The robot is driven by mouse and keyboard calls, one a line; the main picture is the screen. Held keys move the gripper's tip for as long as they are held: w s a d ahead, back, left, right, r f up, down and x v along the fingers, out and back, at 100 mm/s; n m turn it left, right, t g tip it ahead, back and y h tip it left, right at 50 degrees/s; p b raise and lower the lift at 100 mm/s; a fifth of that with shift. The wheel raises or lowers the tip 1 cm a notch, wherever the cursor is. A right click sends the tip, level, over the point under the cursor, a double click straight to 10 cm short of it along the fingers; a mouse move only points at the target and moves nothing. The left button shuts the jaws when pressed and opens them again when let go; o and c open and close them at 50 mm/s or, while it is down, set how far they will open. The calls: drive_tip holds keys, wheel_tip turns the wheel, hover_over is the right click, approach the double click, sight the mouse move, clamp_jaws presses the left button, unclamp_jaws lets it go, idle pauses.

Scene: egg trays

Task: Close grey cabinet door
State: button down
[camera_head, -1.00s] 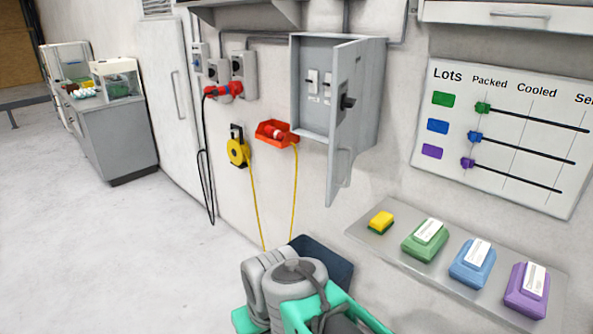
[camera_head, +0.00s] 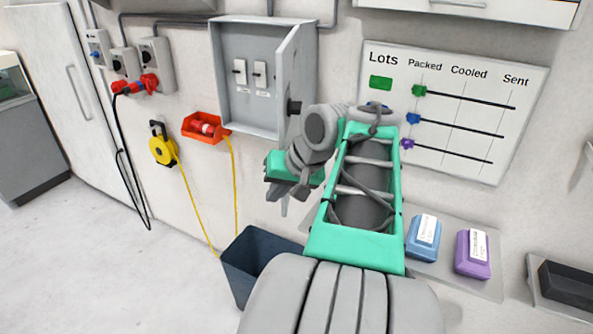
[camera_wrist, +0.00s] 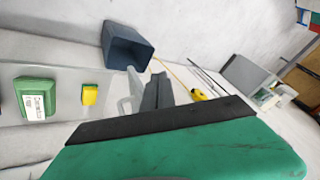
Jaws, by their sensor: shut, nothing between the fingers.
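The grey cabinet (camera_head: 245,105) hangs on the wall in the head view, with two switches inside. Its door (camera_head: 293,75) stands open, swung out on the right side, with a dark knob on it. My gripper (camera_head: 281,198) is shut and empty, just below the cabinet and close to the door's lower end. In the wrist view my gripper's dark fingers (camera_wrist: 156,92) are together, beside a light grey piece that may be the door's handle. I cannot tell whether they touch.
A dark blue bin (camera_head: 258,262) stands below my gripper. A red socket holder (camera_head: 205,128) and a yellow cable reel (camera_head: 162,148) are on the wall at left. A shelf with a blue box (camera_head: 423,238) and a purple box (camera_head: 473,254) lies right of my arm.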

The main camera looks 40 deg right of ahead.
drive_tip(key=m+p, duration=0.1)
drive_tip(key=m, duration=0.1)
approach(288, 194)
drive_tip(key=s+v, duration=0.1)
drive_tip(key=v, duration=0.3)
drive_tip(key=shift+t+h, duration=0.3)
drive_tip(key=shift+t, duration=0.1)
drive_tip(key=x, duration=1)
drive_tip(key=shift+f+b, duration=0.1)
drive_tip(key=shift+b, duration=0.2)
